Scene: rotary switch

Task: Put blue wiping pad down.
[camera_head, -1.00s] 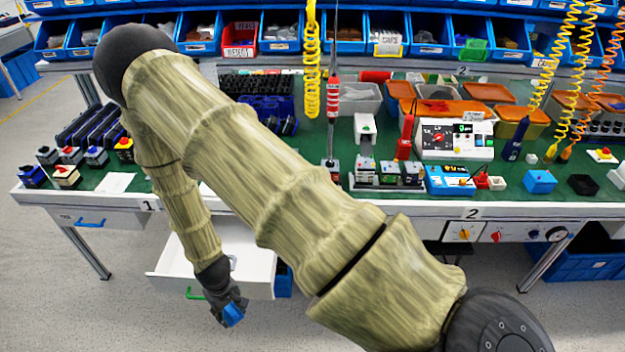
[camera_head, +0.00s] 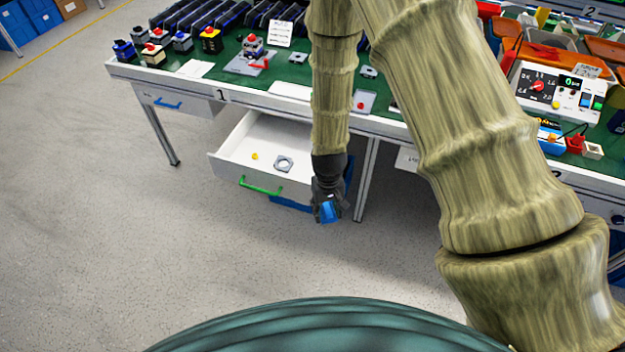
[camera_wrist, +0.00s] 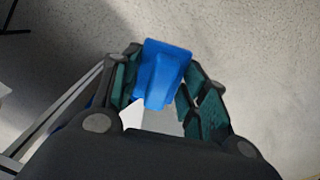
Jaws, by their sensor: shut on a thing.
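The blue wiping pad (camera_head: 328,213) is held in my gripper (camera_head: 327,205), at the front right of the open white drawer. In the wrist view the pad (camera_wrist: 162,72) sits between the two green-padded fingers of my gripper (camera_wrist: 165,88). The fingers are closed on it, and grey floor shows beyond it. The gripper hangs below the tabletop level, apart from the table. The pad's lower part is partly hidden by the fingers.
The open drawer (camera_head: 231,160) with a green handle (camera_head: 260,187) holds a yellow piece (camera_head: 255,156) and a grey ring-like part (camera_head: 284,163). The green-topped workbench (camera_head: 225,75) carries several switches at left. The floor in front is clear.

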